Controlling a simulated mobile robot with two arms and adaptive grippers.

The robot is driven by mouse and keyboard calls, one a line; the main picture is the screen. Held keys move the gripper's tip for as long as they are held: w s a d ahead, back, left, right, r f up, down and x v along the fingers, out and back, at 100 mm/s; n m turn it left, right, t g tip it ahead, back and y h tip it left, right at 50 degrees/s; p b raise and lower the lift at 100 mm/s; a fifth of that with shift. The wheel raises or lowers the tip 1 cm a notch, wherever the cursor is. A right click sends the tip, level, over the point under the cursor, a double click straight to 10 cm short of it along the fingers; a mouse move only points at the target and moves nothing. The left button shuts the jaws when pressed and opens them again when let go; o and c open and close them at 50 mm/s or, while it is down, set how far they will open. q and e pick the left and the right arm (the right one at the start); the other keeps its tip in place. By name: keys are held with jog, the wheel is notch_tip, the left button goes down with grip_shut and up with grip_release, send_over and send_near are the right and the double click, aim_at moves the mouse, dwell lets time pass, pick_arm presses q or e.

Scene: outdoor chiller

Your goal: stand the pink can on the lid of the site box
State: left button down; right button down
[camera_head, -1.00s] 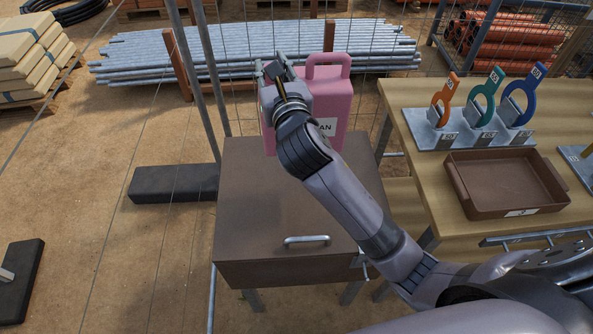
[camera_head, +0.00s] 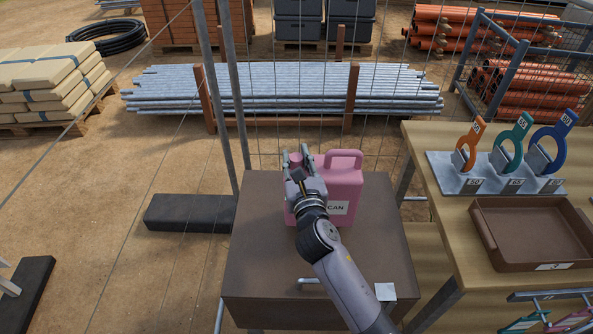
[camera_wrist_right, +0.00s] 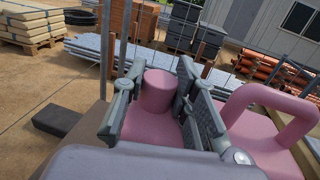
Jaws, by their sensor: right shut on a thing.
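The pink can (camera_head: 340,190) is upright over the back part of the brown site box lid (camera_head: 265,255). Its base looks level with the lid, but I cannot tell for sure whether it touches. My right gripper (camera_head: 300,160) is shut on the can's round cap, left of its loop handle. In the right wrist view the pink cap (camera_wrist_right: 158,90) sits between the two fingers (camera_wrist_right: 160,95), with the handle to the right. My forearm hides part of the lid and its front handle (camera_head: 308,281). My left gripper is out of view.
A wooden table (camera_head: 450,220) stands to the right, with orange, teal and blue tagged rings on a metal stand (camera_head: 490,183) and a brown tray (camera_head: 480,225). A wire mesh fence with posts (camera_head: 232,90) rises behind the box. Bare lid lies left of the can.

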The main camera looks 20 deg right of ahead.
notch_tip(320, 180, down, 3)
jog(key=shift+f+b, duration=0.15)
jog(key=shift+b, duration=0.25)
jog(key=c, duration=1.3)
grip_release()
jog(key=s+a+b, duration=0.1)
jog(key=s, duration=1.1)
jog(key=shift+b, duration=0.35)
